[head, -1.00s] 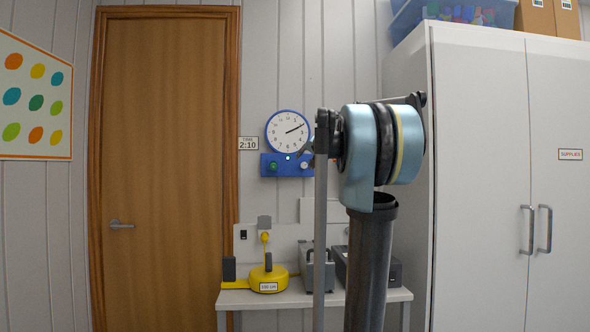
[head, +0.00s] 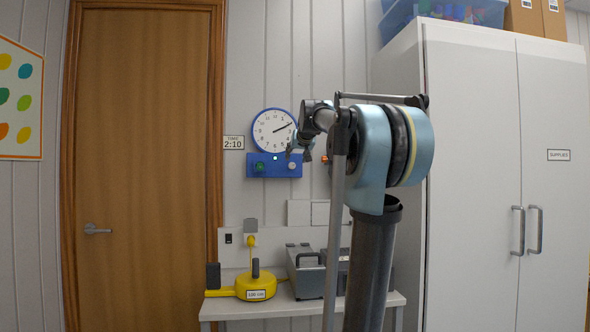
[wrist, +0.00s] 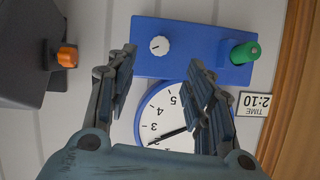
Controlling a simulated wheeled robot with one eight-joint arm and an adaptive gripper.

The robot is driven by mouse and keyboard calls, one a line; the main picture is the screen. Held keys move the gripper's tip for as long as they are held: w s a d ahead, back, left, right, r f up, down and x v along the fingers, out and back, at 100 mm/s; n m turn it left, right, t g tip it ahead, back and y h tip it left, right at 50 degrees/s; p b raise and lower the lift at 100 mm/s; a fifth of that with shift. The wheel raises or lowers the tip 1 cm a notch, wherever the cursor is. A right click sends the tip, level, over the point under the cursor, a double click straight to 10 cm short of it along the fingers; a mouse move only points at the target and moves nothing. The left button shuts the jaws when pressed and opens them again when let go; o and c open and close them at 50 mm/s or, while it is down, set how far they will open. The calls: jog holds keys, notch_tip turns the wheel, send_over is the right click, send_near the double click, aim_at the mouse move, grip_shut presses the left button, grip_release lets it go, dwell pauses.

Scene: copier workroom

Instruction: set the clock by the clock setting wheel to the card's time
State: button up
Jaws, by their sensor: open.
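The round white clock (head: 273,130) with a blue rim hangs on the wall above a blue panel (head: 257,172). Its hands lie nearly in line, pointing close to the 2. The card (head: 233,142) left of it reads 2:10. The panel bears a green knob (wrist: 245,52) and a white dial-like wheel (wrist: 159,45); I cannot tell which sets the clock. Contact does not show.
An orange knob (wrist: 67,57) on a dark box (wrist: 25,50) is beside my gripper in the wrist view. Below, a table (head: 215,308) bears a yellow device (head: 255,286) and a grey case (head: 305,270). A tall cabinet (head: 470,150) stands right, a door (head: 145,170) left.

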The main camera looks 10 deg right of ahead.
aim_at(292, 165)
jog(key=x, duration=1)
jog(key=shift+w+f, duration=0.2)
jog(key=shift+w, duration=0.05)
jog(key=c, duration=1.1)
